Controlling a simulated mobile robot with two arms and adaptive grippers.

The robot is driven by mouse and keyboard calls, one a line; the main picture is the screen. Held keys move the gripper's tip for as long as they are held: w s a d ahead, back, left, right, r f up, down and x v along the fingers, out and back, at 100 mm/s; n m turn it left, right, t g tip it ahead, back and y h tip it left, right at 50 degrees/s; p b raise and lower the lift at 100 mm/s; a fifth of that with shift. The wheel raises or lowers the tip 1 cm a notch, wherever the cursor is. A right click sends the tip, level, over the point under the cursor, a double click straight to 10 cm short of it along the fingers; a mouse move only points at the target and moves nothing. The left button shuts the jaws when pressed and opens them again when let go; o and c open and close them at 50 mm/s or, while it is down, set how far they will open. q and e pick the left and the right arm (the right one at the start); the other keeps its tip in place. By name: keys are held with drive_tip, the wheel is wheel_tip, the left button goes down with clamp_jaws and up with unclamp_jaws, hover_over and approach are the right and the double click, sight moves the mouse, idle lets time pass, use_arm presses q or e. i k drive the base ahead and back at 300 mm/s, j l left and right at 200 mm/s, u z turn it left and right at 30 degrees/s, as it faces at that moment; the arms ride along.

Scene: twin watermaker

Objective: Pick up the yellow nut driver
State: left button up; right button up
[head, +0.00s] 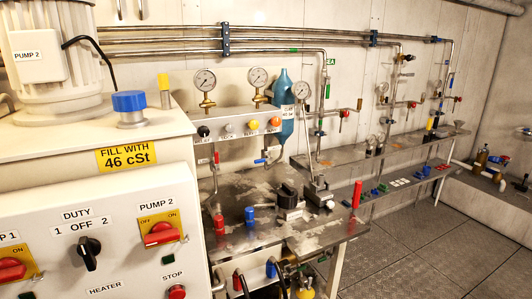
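I cannot make out a yellow nut driver for certain. Several yellow items show in the head view. A small upright yellow piece (166,90) stands on top of the cream tank behind the blue cap. A yellow item (305,291) is partly cut off at the bottom edge, below the steel bench. A small yellow piece (430,123) shows on the far pipework, too small to identify. Neither of my grippers is in view.
The control panel (105,225) and cream tank (80,160) fill the left. A steel bench (265,210) holds a black-knobbed block (290,196) and red and blue fittings. A long shelf (350,160) runs along the wall. The floor (420,250) at right is clear.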

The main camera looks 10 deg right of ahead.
sight(430, 122)
drive_tip(key=i+l+z, duration=0.3)
drive_tip(key=l+z, duration=0.2)
drive_tip(key=i+l+z, duration=0.35)
drive_tip(key=z, duration=0.15)
drive_tip(key=i+l+z, duration=0.2)
drive_tip(key=i+z, duration=0.6)
drive_tip(key=z, duration=0.15)
drive_tip(key=i+l, duration=0.1)
drive_tip(key=i, duration=0.45)
drive_tip(key=i+l, duration=0.1)
drive_tip(key=i, duration=0.5)
drive_tip(key=i+l+u, duration=0.1)
drive_tip(key=i, duration=0.45)
drive_tip(key=i+j+u, duration=0.15)
drive_tip(key=i+u, duration=0.65)
drive_tip(key=i+l+u, duration=0.1)
drive_tip(key=i+u, duration=0.35)
drive_tip(key=i+j, duration=0.1)
drive_tip(key=i, duration=0.9)
